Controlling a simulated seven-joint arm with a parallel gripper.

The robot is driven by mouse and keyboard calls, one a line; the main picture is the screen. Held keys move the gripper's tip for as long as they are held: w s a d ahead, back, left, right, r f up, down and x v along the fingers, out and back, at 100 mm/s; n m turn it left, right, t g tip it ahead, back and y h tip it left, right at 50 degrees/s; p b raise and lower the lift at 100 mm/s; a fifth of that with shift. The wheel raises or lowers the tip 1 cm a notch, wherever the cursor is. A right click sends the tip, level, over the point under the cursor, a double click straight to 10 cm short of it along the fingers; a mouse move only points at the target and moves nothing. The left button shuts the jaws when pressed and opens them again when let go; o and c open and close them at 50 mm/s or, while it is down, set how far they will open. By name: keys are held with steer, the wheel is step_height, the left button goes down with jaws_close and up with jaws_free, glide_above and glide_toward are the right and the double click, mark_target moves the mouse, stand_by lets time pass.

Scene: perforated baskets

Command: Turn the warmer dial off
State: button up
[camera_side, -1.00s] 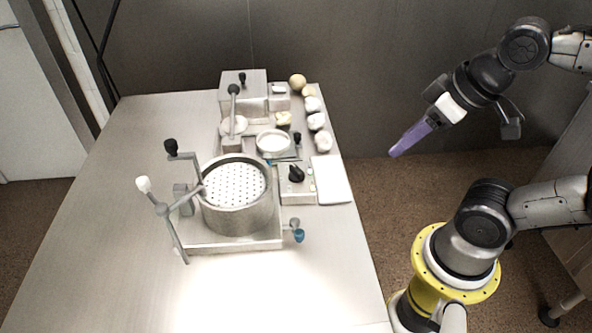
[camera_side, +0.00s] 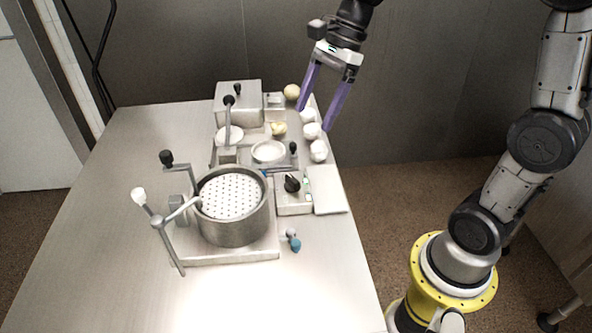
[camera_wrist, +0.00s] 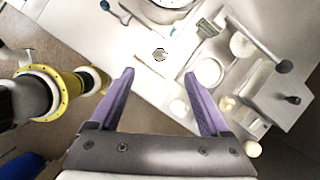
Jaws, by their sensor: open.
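The warmer dial is most likely the black knob (camera_side: 292,184) on a small metal control box (camera_side: 293,207), right of the round pot. A small dark round thing (camera_wrist: 160,54) in the wrist view, beyond my fingertips, looks like the same dial. Its exact setting is too small to read. My gripper (camera_side: 315,118) is open and empty, with two purple fingers pointing down. It appears over the table's far right part, near the white balls, above and behind the dial.
A metal pot with a perforated basket (camera_side: 232,197) stands left of the dial, with upright lever handles beside it. Several pale balls (camera_side: 311,131) line the right edge. A white plate (camera_side: 328,191) adjoins the control box. A blue-knobbed valve (camera_side: 293,241) is in front.

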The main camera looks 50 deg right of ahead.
mark_target(294, 178)
steer(key=shift+m+g, duration=0.3)
steer(key=x, duration=0.5)
steer(key=d+x, duration=0.1)
steer(key=x, duration=0.4)
steer(key=d+x, duration=0.1)
steer(key=x, duration=0.4)
steer(key=shift+w+a+f, duration=0.1)
steer(key=shift+w+f, duration=0.25)
steer(key=shift+f, duration=0.25)
jaws_close()
